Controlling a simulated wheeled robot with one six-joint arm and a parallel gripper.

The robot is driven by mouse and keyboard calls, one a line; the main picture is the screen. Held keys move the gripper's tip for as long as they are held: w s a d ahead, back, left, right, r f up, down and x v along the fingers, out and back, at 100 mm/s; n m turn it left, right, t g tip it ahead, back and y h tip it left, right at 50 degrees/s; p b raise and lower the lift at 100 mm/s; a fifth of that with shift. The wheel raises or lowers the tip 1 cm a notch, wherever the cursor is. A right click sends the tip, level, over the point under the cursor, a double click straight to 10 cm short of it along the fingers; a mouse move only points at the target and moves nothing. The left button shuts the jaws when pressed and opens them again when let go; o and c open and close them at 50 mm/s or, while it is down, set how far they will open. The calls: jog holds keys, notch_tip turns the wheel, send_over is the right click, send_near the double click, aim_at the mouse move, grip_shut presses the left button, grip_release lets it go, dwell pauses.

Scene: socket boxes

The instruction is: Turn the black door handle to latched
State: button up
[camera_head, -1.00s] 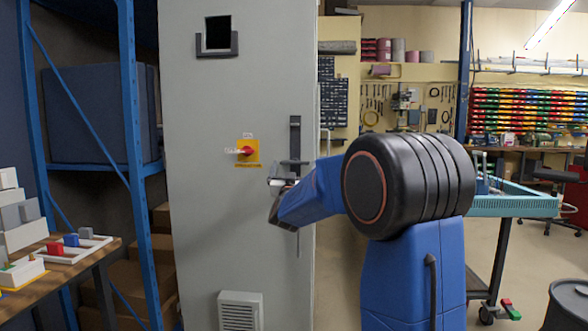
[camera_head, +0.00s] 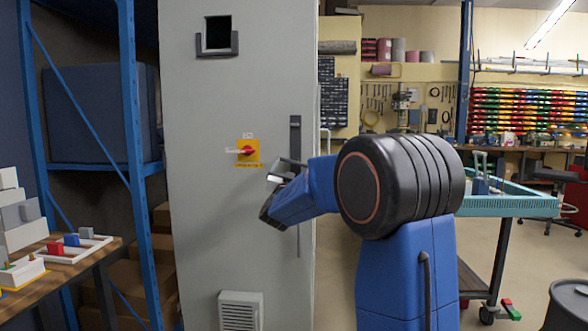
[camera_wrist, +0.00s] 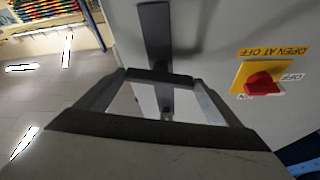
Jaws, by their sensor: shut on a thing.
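The black door handle (camera_head: 295,140) is on the right part of the grey cabinet door (camera_head: 215,230). Its upright black part shows above my gripper (camera_head: 282,170). My gripper is at the lower part of the handle and is shut on it. In the wrist view, which is upside down, the black handle strip (camera_wrist: 156,40) runs behind my gripper (camera_wrist: 160,77). My gripper and arm hide part of the handle, so I cannot tell its exact angle.
A red rotary switch (camera_head: 248,151) on a yellow plate is left of the handle. A vent (camera_head: 240,312) is low on the door. A blue rack (camera_head: 135,150) and a table with blocks (camera_head: 100,258) stand left. A teal-edged cart (camera_head: 510,205) stands right.

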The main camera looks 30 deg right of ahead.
jog(key=m+g, duration=0.2)
jog(key=m, duration=0.3)
jog(key=m+g+h, duration=0.1)
jog(key=m+g, duration=0.1)
jog(key=m, duration=0.3)
jog(key=m+g, duration=0.2)
jog(key=m, duration=0.3)
jog(key=shift+w+a+r+h, duration=0.2)
jog(key=shift+a+r+h, duration=0.1)
jog(key=shift+r, duration=0.1)
jog(key=shift+r+m+g+y, duration=0.1)
jog(key=shift+m+g+y, duration=0.5)
jog(key=shift+m, duration=1)
jog(key=o, duration=0.9)
